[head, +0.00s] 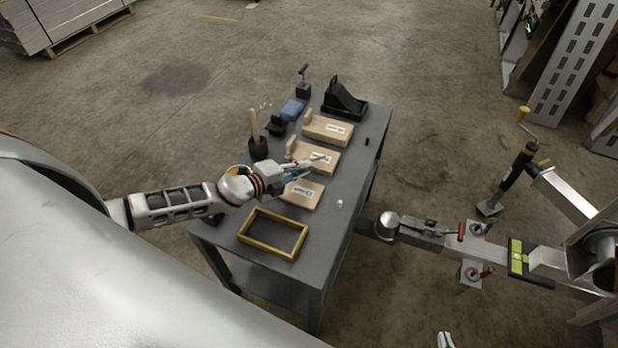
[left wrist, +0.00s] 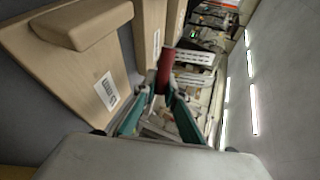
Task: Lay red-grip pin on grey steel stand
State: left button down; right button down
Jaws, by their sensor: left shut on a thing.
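The grey steel stand (head: 322,222) is a dark grey table with a lower shelf, left of the trailer coupling. My left gripper (head: 316,161) is over its middle, above the wooden boards. In the left wrist view, my left gripper (left wrist: 164,88) is shut on the red-grip pin (left wrist: 166,66), whose red cylindrical grip shows between the teal fingertips. The rest of the pin is hard to make out. A small tip of what looks like my right gripper (head: 445,340) shows at the bottom edge; its jaws cannot be judged.
The stand carries a yellow frame (head: 247,229), wooden boards (head: 303,195), a black cup with a wooden handle (head: 258,147), a blue block (head: 292,108) and a black wedge holder (head: 344,100). The trailer drawbar (head: 430,238) reaches near its right side. Bare stand top lies along the right edge.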

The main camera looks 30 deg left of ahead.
pick_arm(q)
jog(key=shift+f, duration=0.45)
pick_arm(e)
jog(key=shift+s+f, duration=0.15)
jog(key=shift+f, duration=0.35)
pick_arm(q)
jog(key=shift+r, duration=0.1)
pick_arm(e)
jog(key=shift+r, duration=0.15)
pick_arm(q)
jog(key=c, duration=2.3)
grip_release()
jog(key=shift+c, duration=0.2)
jog(key=shift+o, duration=0.5)
pick_arm(e)
jog(key=shift+w+r, duration=0.2)
jog(key=shift+r, duration=0.05)
pick_arm(q)
jog(key=shift+p+v, duration=0.4)
jog(key=shift+v, duration=3.65)
pick_arm(e)
jog(key=shift+w+r, duration=0.1)
jog(key=shift+r, duration=0.4)
